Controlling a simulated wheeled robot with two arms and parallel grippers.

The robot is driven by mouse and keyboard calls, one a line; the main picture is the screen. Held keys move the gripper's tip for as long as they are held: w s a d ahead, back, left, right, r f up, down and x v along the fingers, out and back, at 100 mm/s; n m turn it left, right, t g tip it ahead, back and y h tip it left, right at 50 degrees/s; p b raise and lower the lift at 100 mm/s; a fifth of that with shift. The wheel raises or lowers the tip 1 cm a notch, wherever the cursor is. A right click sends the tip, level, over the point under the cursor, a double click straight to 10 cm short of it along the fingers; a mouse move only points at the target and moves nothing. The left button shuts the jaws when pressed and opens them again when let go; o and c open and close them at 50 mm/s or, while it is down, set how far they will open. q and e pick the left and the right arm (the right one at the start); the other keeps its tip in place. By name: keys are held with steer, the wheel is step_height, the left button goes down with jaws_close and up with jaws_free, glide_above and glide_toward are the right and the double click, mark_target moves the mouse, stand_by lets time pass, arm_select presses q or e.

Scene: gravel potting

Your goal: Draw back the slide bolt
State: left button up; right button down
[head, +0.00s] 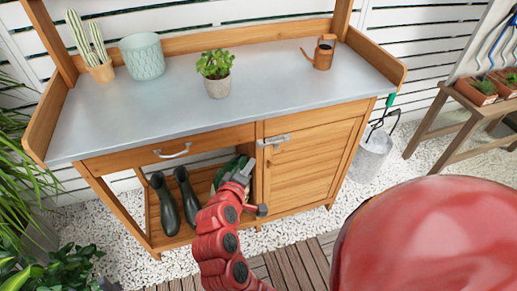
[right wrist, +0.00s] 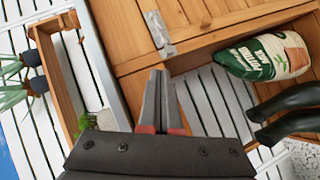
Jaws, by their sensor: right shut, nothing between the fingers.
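The metal slide bolt (head: 274,141) sits at the top left of the wooden cabinet door (head: 310,167), close to the upright between the door and the open bay. It also shows in the right wrist view (right wrist: 157,32), just beyond the fingertips. My right gripper (head: 246,166) is shut and empty, below and left of the bolt. In the right wrist view its fingers (right wrist: 160,80) point toward the bolt, apart from it. Whether the bolt's rod is fully across cannot be told. My left gripper is not in view.
The drawer handle (head: 172,151) is left of the bolt. Black boots (head: 188,195) and a bag (right wrist: 263,56) occupy the open bay. A potted plant (head: 217,85) and an orange watering can (head: 322,53) stand on the grey worktop (head: 120,115). A metal bucket (head: 370,155) stands right.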

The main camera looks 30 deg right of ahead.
steer(key=shift+s, duration=0.1)
steer(key=shift+d, duration=0.1)
glide_toward(283, 141)
steer(key=w, duration=0.2)
steer(key=w+a+f, duration=0.1)
steer(key=shift+w, duration=0.35)
steer(key=shift+d+f, duration=0.3)
steer(key=shift+d, duration=0.3)
steer(key=shift+s+d, duration=0.1)
steer(key=shift+s+d+p, duration=0.2)
steer(key=shift+d+p, duration=0.1)
steer(key=shift+d, duration=0.45)
steer(key=shift+s+d+p, duration=0.2)
steer(key=shift+d+p, duration=0.1)
steer(key=shift+d, duration=0.45)
steer(key=shift+r, duration=0.1)
